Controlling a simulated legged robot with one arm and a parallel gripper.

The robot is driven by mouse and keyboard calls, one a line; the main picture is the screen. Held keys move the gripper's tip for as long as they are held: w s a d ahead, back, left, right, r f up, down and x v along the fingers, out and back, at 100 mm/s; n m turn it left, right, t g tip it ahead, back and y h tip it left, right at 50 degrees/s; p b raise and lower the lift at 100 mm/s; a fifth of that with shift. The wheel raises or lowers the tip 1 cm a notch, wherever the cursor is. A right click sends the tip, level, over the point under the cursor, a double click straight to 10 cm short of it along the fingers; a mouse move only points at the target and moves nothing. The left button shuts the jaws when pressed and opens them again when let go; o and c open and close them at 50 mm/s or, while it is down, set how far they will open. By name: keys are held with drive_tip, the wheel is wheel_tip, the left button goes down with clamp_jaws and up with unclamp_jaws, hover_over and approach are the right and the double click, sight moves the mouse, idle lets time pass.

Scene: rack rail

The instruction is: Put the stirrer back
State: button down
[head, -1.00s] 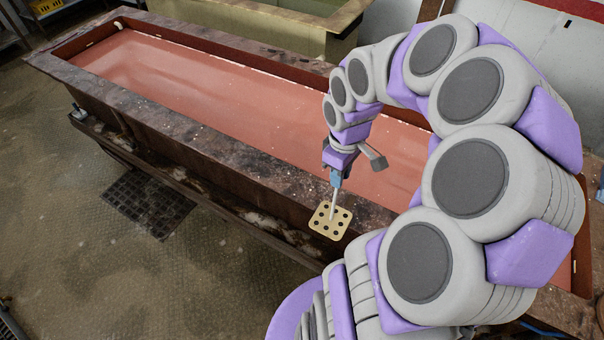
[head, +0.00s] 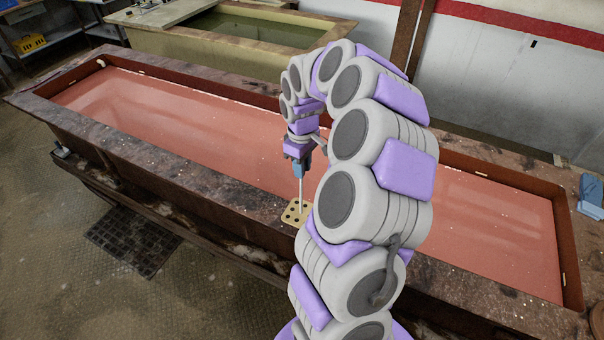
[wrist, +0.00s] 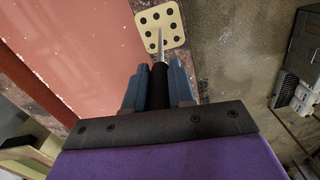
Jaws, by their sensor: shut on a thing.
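The stirrer's pale thin rod (head: 301,190) hangs below my gripper (head: 302,166), which is shut on its dark handle, seen in the wrist view (wrist: 159,82). My gripper also shows in the wrist view (wrist: 158,90). At the rod's lower end is a cream square plate with several round holes (head: 292,214). The wrist view also shows this plate (wrist: 157,13).
A long tank (head: 110,160) of reddish liquid (head: 180,120) has a broad dark rim. A blue object (head: 591,196) lies on the rim at far right. A second, pale tank (head: 200,50) of greenish liquid stands behind. Open floor (head: 40,240) with a dark grating (head: 134,241) lies at left.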

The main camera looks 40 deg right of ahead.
wheel_tip(320, 180, down, 4)
drive_tip(key=shift+d+r, duration=0.1)
drive_tip(key=shift+r, duration=0.05)
drive_tip(key=c, duration=1)
unclamp_jaws()
drive_tip(key=shift+o, duration=0.2)
drive_tip(key=r, duration=1)
drive_tip(key=shift+w+r, duration=0.25)
drive_tip(key=shift+r, duration=0.1)
drive_tip(key=shift+s+r, duration=0.1)
drive_tip(key=shift+r, duration=0.7)
